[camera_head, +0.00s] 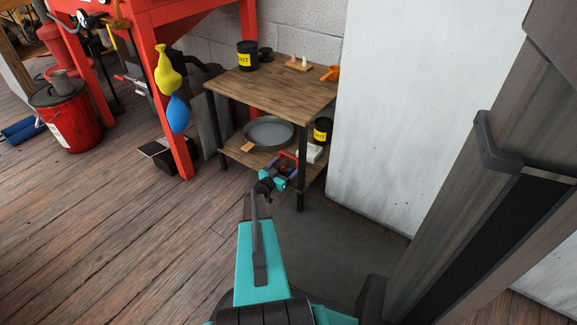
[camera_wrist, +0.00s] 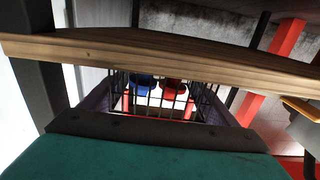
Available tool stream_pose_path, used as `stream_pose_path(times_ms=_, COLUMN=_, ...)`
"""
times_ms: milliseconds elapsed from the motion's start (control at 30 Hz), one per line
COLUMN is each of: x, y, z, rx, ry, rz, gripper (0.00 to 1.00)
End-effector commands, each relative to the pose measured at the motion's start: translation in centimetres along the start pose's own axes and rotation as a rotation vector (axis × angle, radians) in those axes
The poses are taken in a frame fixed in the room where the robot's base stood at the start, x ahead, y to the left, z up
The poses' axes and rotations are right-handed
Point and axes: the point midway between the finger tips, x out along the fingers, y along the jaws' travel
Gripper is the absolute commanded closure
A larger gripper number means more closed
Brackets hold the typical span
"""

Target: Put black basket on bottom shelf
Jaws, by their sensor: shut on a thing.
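A black wire basket (camera_wrist: 150,100) is between my gripper's fingers in the wrist view, with blue and red shapes showing at its wires. My gripper (camera_head: 287,168) is shut on it at the front right of the low wooden shelf unit. In the head view the basket is mostly hidden by my gripper; a red bar shows there. The bottom shelf (camera_head: 235,154) is wooden and sits below the tabletop (camera_head: 270,88). A wooden board edge (camera_wrist: 160,57) crosses the wrist view in front of the basket. I cannot tell whether the basket touches the shelf.
On the bottom shelf are a grey round pan (camera_head: 269,131), a black can with yellow label (camera_head: 322,130) and a white item (camera_head: 311,153). A front table leg (camera_head: 301,187) stands close to my gripper. A white panel (camera_head: 390,130) is at right.

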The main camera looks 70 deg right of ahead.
Motion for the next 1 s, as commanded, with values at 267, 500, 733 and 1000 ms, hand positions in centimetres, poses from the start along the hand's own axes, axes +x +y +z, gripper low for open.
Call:
stream_pose_path(times_ms=267, x=0.0, y=-0.1, z=0.2, rx=0.0, ry=0.001, rz=0.0, gripper=0.43)
stream_pose_path(times_ms=500, x=-0.1, y=-0.1, z=0.2, rx=0.0, ry=0.0, rz=-0.001, gripper=0.0)
stream_pose_path(times_ms=733, x=-0.1, y=-0.1, z=0.1, rx=0.0, ry=0.0, rz=-0.001, gripper=0.0)
stream_pose_path(times_ms=1000, x=-1.9, y=-0.1, z=-0.3, rx=-0.001, ry=0.0, rz=-0.003, gripper=0.0)
